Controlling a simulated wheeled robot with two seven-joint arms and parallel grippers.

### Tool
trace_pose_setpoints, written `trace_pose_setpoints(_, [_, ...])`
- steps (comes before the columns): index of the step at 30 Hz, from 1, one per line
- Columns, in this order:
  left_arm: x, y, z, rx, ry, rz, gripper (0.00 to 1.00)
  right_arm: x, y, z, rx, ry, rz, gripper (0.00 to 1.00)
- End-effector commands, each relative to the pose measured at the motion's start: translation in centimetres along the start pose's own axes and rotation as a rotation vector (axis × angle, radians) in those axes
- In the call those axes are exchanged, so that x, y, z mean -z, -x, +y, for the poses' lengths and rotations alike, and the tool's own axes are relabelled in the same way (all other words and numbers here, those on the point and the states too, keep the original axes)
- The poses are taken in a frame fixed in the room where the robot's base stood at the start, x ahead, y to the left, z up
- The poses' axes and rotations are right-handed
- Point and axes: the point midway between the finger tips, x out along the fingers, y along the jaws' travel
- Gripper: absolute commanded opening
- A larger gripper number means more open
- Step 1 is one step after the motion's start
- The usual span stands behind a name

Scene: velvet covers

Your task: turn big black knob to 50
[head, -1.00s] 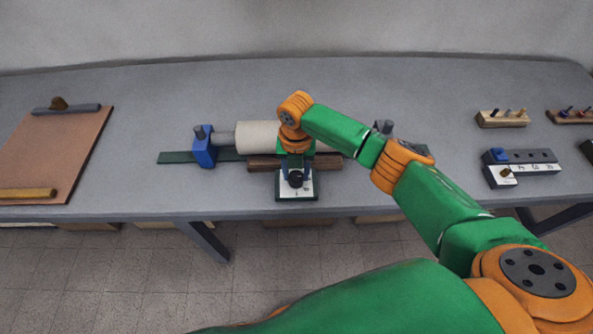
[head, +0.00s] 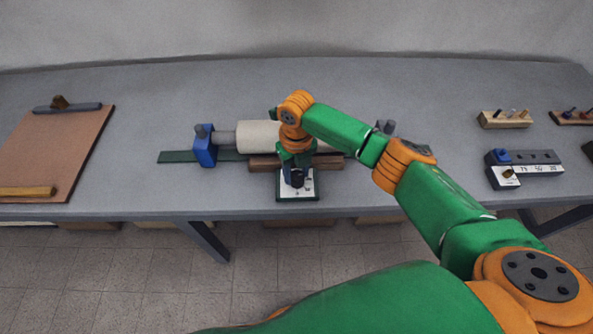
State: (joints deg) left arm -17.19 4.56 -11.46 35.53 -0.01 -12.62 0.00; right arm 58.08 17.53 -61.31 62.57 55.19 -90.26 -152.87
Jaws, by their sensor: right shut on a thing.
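The big black knob (head: 297,179) sits on a small white-faced panel (head: 306,192) with a dark green base, near the table's front edge. My right gripper (head: 296,172) points down onto the knob and is shut on it. The gripper and wrist cover part of the knob and the panel's upper part. A few small dark marks show on the white face, too small to read. My left gripper is not in view.
Behind the panel, a pale roller (head: 258,136) lies between a blue block (head: 205,147) and a grey holder, with a brown bar (head: 262,163) in front. A brown board (head: 60,150) lies left. A grey-and-white block (head: 535,163) and wooden peg racks (head: 503,120) stand right.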

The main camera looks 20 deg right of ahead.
Motion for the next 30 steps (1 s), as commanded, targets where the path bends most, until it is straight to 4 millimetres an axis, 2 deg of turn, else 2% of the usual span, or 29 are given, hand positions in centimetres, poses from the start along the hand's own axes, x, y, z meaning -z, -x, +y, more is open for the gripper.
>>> trace_pose_setpoints(12, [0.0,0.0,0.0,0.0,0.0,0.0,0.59,0.2,-0.2,0.0,0.0,0.005,0.006,0.0])
trace_pose_setpoints(13, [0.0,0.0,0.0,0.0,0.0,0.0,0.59,0.2,-0.2,0.0,0.0,0.005,0.006,0.55])
trace_pose_setpoints(15, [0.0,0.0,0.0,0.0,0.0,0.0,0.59,0.1,-0.1,0.0,0.0,0.005,0.005,0.73])
trace_pose_setpoints(16, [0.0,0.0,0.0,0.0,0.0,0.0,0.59,0.1,-0.1,0.0,0.0,0.005,0.004,0.77])
trace_pose_setpoints(25, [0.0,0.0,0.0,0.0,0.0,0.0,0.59,0.0,0.3,0.0,0.0,0.004,0.001,0.77])
trace_pose_setpoints(30, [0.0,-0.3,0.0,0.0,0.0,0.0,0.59,-0.1,3.6,0.0,-0.001,0.005,-0.004,0.77])
